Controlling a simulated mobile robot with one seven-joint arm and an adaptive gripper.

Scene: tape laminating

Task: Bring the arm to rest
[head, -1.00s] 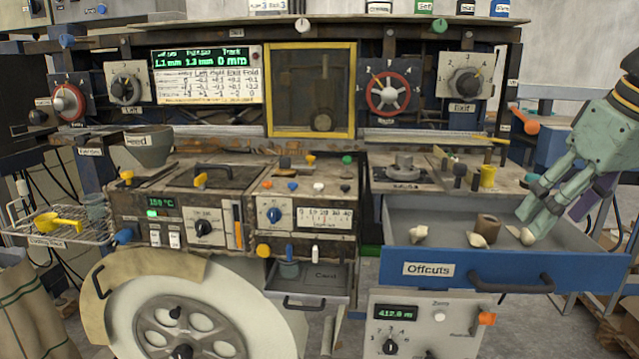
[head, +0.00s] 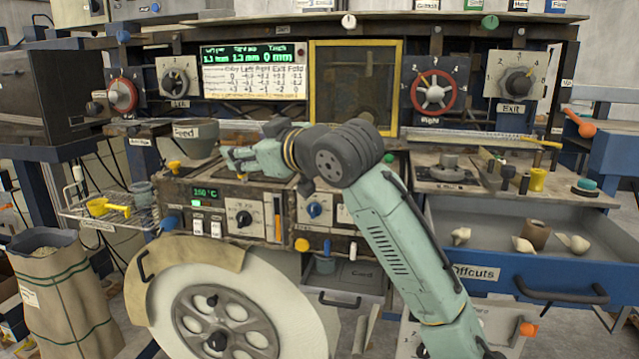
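My gripper (head: 232,158) is at the end of the green arm, which reaches up from the lower right and bends left at a dark elbow joint. The gripper points left, just above the top of the machine's control block, near the grey feed hopper (head: 196,138). Its fingers are small and partly blurred against the machine, so I cannot tell whether they are open or shut. Nothing clearly shows in them. The arm hides part of the control block and its right-hand dial.
The blue Offcuts drawer (head: 545,268) stands open at the right with several pale pieces in it. A wire rack (head: 110,215) with a yellow scoop (head: 108,207) sticks out at the left. A large white wheel (head: 230,305) and a sack (head: 65,290) stand below.

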